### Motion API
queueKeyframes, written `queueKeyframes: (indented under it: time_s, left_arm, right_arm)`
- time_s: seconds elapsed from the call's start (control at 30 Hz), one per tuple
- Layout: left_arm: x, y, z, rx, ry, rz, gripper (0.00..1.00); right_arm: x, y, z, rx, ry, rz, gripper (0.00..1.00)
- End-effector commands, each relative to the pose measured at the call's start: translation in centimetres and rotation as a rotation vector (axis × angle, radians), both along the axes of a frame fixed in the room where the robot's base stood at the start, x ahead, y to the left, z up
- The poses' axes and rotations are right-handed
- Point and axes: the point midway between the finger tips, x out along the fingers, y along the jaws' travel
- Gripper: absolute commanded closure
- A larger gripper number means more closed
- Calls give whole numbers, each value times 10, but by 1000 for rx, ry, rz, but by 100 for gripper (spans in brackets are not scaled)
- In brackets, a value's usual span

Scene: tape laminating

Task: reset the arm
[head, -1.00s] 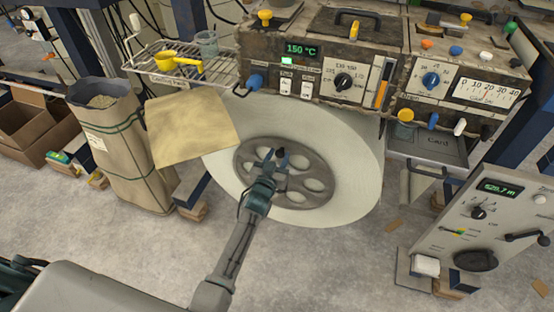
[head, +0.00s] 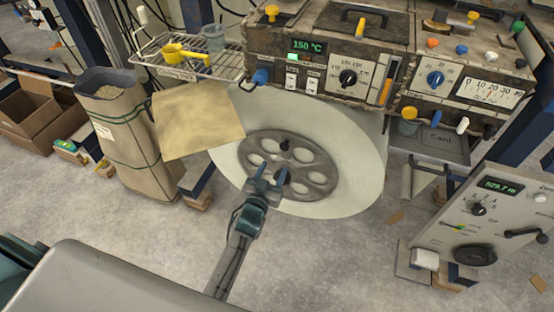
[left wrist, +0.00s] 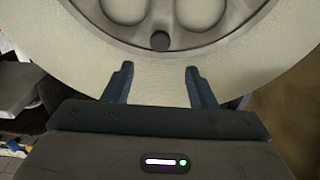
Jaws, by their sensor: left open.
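My left gripper (head: 271,170) is open and empty. It hovers in front of the lower left part of the large white roll (head: 355,165), whose grey hub (head: 320,178) has several round holes. In the left wrist view, my two dark fingers (left wrist: 159,70) stand apart and point at the roll's pale face (left wrist: 60,55). The hub's lower rim (left wrist: 200,38) and a dark round knob (left wrist: 160,41) show just beyond the fingertips, with nothing between the fingers. My right gripper is in neither view.
A heater panel (head: 325,45) reading 150 °C sits above the roll. A tan sheet (head: 198,120), a sack (head: 125,150) and a wire rack (head: 170,62) are on the left. A control box (head: 450,222) stands at right. The floor (head: 345,265) in front is mostly clear.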

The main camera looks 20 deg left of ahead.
Motion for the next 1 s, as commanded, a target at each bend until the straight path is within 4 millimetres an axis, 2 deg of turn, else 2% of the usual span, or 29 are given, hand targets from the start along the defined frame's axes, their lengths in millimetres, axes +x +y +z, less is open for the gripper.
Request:
queueKeyframes:
  time_s: [0.17,0.63,0.73,0.77,0.87,0.97,1.0]
  left_arm:
    - [-10,0,0,0,0,0,48]
    - [-11,0,0,0,0,0,48]
    - [-13,1,-6,2,17,1,48]
    - [-15,2,-12,3,33,3,48]
    - [-28,8,-46,10,133,12,48]
    - [-57,19,-103,25,298,26,48]
    - [-73,25,-128,33,375,32,48]
  right_arm:
    - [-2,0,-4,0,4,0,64]
    - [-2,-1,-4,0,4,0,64]
    - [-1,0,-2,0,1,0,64]
    - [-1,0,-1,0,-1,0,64]
    - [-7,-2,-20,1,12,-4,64]
    - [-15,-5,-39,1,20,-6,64]
    - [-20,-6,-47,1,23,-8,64]
